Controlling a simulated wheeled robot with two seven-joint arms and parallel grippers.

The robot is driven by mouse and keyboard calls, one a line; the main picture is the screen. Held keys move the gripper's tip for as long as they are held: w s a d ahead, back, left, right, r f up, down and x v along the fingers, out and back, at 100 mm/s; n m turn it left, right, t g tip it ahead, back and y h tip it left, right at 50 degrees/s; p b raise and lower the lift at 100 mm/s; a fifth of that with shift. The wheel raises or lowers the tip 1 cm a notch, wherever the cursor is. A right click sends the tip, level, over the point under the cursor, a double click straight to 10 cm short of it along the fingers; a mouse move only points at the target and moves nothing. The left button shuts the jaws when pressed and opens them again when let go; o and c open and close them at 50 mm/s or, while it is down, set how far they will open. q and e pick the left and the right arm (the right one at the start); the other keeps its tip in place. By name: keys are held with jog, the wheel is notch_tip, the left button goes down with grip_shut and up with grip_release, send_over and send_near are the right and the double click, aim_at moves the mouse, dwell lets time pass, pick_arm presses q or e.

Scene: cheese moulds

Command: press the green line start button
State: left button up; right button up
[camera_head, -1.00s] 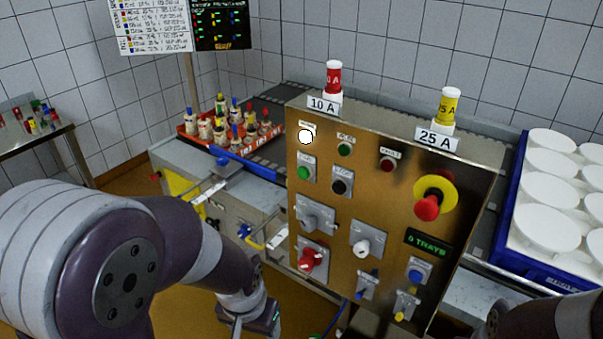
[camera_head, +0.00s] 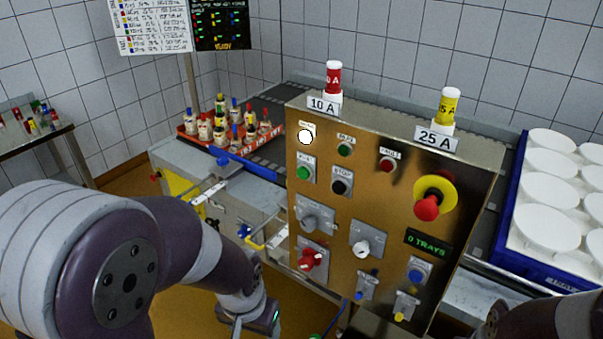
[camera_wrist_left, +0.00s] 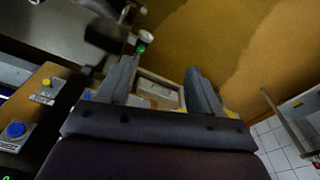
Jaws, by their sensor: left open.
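The green start button (camera_head: 304,173) sits on a small grey plate at the upper left of the brass control panel (camera_head: 385,190), below a lit white lamp (camera_head: 305,137). A black stop button (camera_head: 341,186) is just right of it. My left gripper (camera_head: 252,322) is low at the bottom of the head view, below and left of the panel, well apart from the green button. In the left wrist view its two fingers (camera_wrist_left: 160,80) are spread with nothing held between them. The green button does not show in that view. My right gripper is out of view.
The panel also bears a red emergency knob (camera_head: 428,207), a red rotary switch (camera_head: 312,260) and a blue button (camera_head: 415,277). A red tray (camera_head: 270,137) of small bottles stands behind left. A blue crate (camera_head: 508,200) of white moulds is at right.

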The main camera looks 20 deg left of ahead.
pick_arm(q)
jog(key=shift+c, duration=0.3)
grip_shut()
dwell(1.3)
